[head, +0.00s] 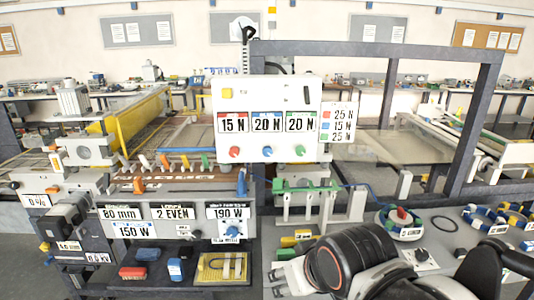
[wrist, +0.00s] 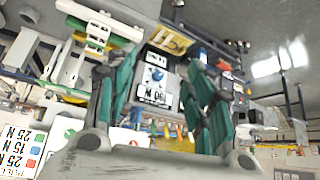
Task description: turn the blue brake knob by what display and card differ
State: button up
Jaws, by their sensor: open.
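The white brake panel (head: 225,95) stands mid-picture in the head view. Its displays read 15 N under red, 20 N under blue (head: 267,123) and 20 N under green. The blue brake knob (head: 267,151) sits below the blue display, between a red knob (head: 235,152) and a green knob (head: 299,150). The card (head: 338,122) right of the panel reads red 25 N, blue 15 N, green 25 N. It also shows upside down in the wrist view (wrist: 20,150). My gripper (head: 285,278) is low in the head view, below and apart from the panel; its teal fingers (wrist: 160,62) are open and empty.
Another blue knob (head: 232,231) sits on the 190 W panel, lower left; a blue knob (wrist: 153,75) shows between my fingers in the wrist view. A white rack with green clamps (head: 305,186) stands below the brake panel. A dark frame post (head: 476,130) rises at right.

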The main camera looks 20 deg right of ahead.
dwell(0.3)
jog(key=w+a+r+m+t+y+p, duration=0.1)
jog(key=w+a+r+m+t, duration=0.2)
jog(key=w, duration=0.4)
jog(key=w+a+r+m+t+y+p, duration=0.1)
jog(key=w+r+m+t+y+p, duration=0.1)
jog(key=w+r+m, duration=0.45)
jog(key=w+a+r+m+t+y+p, duration=0.1)
jog(key=w+a+r+m+t, duration=0.15)
jog(key=w, duration=0.55)
jog(key=m+t+h+p, duration=0.3)
jog(key=m+h, duration=0.7)
jog(key=m, duration=1.1)
send_near(268, 153)
jog(key=shift+n+g, duration=0.25)
jog(key=shift+n, duration=0.05)
jog(key=x, duration=0.9)
jog(key=shift+w+a+r+b, duration=0.1)
jog(key=shift+w+r+b, duration=0.15)
jog(key=shift+b, duration=0.1)
jog(key=shift+c, duration=0.5)
jog(key=c, duration=1)
